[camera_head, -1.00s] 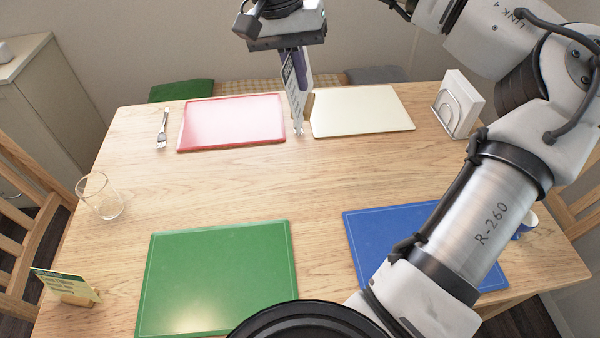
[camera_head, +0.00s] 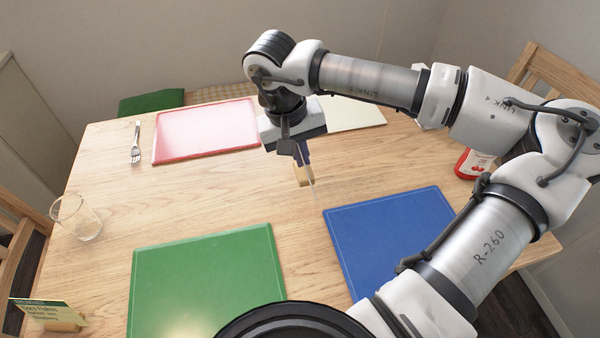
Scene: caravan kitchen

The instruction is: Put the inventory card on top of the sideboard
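My gripper (camera_head: 298,147) is over the middle of the table and points down. It is shut on a thin card with a wooden foot (camera_head: 302,175), which I take to be the inventory card. The card is nearly edge-on, so its print cannot be read, and my fingers partly cover it. It appears to hang above the tabletop. A second printed card (camera_head: 46,313) in a wooden foot stands at the lower left table corner. A pale cabinet (camera_head: 22,125), likely the sideboard, is cut off at the left edge; its top is barely in view.
The table (camera_head: 200,195) carries a red mat (camera_head: 205,130), a cream mat (camera_head: 355,115), a green mat (camera_head: 205,290), a blue mat (camera_head: 385,235), a fork (camera_head: 136,143) and a glass (camera_head: 76,217). A red-labelled container (camera_head: 472,163) is by my arm. Chairs surround the table.

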